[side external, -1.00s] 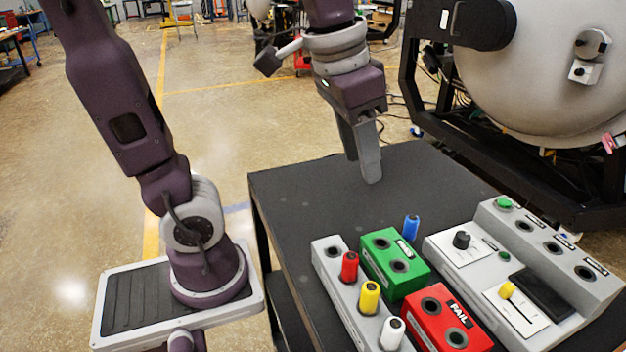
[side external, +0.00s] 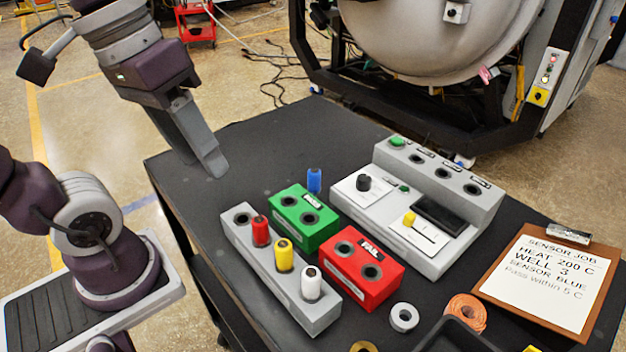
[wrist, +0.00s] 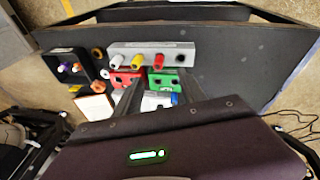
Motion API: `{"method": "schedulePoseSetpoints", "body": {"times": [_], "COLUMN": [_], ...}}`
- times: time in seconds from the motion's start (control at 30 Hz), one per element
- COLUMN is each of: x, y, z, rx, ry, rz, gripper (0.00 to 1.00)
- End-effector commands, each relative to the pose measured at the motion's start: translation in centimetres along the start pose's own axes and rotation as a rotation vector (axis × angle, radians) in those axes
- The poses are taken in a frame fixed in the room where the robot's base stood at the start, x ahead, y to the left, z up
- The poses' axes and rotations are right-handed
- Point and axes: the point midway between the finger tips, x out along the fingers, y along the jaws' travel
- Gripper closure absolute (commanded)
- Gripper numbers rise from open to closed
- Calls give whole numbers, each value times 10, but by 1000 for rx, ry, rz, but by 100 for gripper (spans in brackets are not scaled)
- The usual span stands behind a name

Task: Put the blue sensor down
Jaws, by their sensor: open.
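The blue sensor (side external: 314,181) stands upright just behind the green PASS block (side external: 303,217) in the side view. Its lower end is hidden, so I cannot tell what it rests on. In the wrist view a small blue patch (wrist: 174,99) shows by the right finger. My gripper (side external: 214,168) is open and empty, above the table, left of the blue sensor and apart from it. In the wrist view its fingers (wrist: 160,88) point toward the blocks.
A grey rack (side external: 240,242) holds red, yellow and white sensors; its far hole is empty. The red FAIL block (side external: 361,270), grey meter unit (side external: 425,215) and clipboard (side external: 550,276) stand nearby. The table's (side external: 220,200) left and back areas are clear.

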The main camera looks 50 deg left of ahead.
Motion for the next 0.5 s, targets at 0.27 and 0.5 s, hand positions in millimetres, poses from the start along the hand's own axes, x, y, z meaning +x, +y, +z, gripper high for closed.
{"method": "schedulePoseSetpoints", "body": {"times": [0.27, 0.5], "x": [20, 20], "y": [49, -27], "z": [-42, -196], "rx": [-790, -1624], "ry": [-660, -1119], "rz": [420, 1118], "gripper": [52, 52]}}
